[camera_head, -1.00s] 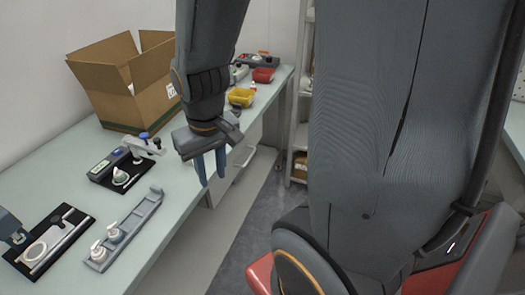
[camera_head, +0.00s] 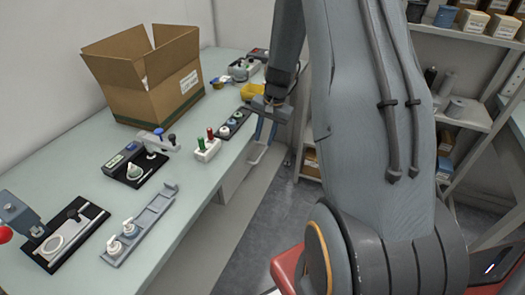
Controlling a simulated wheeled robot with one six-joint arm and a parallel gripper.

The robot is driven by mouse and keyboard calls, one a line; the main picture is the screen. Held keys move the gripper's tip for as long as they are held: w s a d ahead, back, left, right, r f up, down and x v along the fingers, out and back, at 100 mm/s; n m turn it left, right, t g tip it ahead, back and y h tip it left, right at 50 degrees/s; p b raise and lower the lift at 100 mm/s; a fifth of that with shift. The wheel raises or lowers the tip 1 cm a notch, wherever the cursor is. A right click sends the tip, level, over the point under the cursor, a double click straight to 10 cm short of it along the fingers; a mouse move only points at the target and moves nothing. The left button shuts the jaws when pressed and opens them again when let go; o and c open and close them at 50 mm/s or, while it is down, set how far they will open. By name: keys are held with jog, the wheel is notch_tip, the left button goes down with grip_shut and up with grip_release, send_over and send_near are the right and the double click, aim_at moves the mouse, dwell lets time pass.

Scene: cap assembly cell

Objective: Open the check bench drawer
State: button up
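The check bench (camera_head: 205,185) runs along the left with a pale green top. The white drawer front (camera_head: 237,172) is under its front edge, partly hidden by the bench top and my arm. The light bar handle (camera_head: 257,154) shows just below my gripper. My gripper (camera_head: 266,138) points down in front of the bench edge, its two blue fingers apart with nothing visible between them. The fingertips are close to the handle in the picture; I cannot tell whether they touch it. The drawer looks shut, but its sides are hidden.
On the bench are an open cardboard box (camera_head: 155,100), a black-based gauge (camera_head: 133,172), a grey rail with two white pump caps (camera_head: 140,228), a white block with green and red pegs (camera_head: 207,152) and a yellow bin (camera_head: 252,92). Shelves (camera_head: 455,118) stand right. Grey floor lies before the bench.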

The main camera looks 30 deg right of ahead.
aim_at(261, 155)
jog(key=shift+w+f+p, duration=0.25)
jog(key=shift+f+p, duration=0.1)
jog(key=shift+f, duration=1.05)
jog(key=shift+w+f+p, duration=0.3)
jog(key=shift+f, duration=1.1)
jog(key=shift+w+f+p, duration=0.25)
jog(key=shift+f+p, duration=0.1)
jog(key=shift+f, duration=1.05)
grip_shut()
